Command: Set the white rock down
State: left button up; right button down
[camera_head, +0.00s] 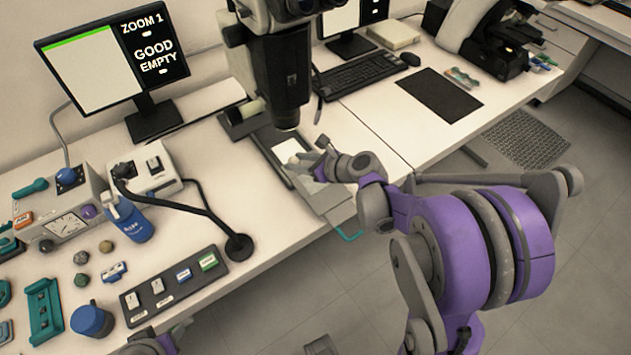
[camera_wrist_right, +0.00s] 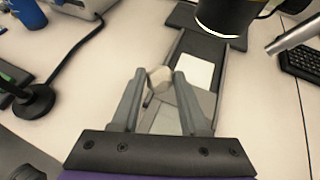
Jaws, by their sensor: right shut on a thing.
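The white rock (camera_wrist_right: 159,78) is between the fingertips of my right gripper (camera_wrist_right: 158,84) in the right wrist view. It looks pale and faceted, and the gripper is shut on it. A white square (camera_wrist_right: 196,74) on the microscope stage lies just beyond the rock. The microscope (camera_head: 278,75) stands above that stage. My left gripper is not clearly in view; only a bit of that arm shows at the bottom edge.
A monitor (camera_head: 112,62) reading "ZOOM 1 GOOD EMPTY" stands at the back left. A blue bottle (camera_head: 130,222), several small rocks and a labelled tray (camera_head: 173,285) are on the left. A keyboard (camera_head: 358,73) and a black mat (camera_head: 437,95) lie right of the microscope.

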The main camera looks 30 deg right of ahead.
aim_at(326, 194)
jog(key=s+d+r+n+y+b, duration=0.1)
jog(key=s+d+r+b, duration=0.15)
jog(key=d, duration=0.25)
pick_arm(q)
notch_tip(326, 194, down, 6)
jog(key=b, duration=0.2)
jog(key=shift+d, duration=0.3)
pick_arm(e)
jog(key=shift+g, duration=0.4)
notch_tip(326, 194, down, 9)
jog(key=shift+d+f, duration=0.15)
jog(key=shift+f, duration=0.05)
pick_arm(q)
jog(key=shift+f, duration=0.15)
pick_arm(e)
jog(key=shift+f, duration=0.1)
jog(key=shift+c, duration=2)
grip_release()
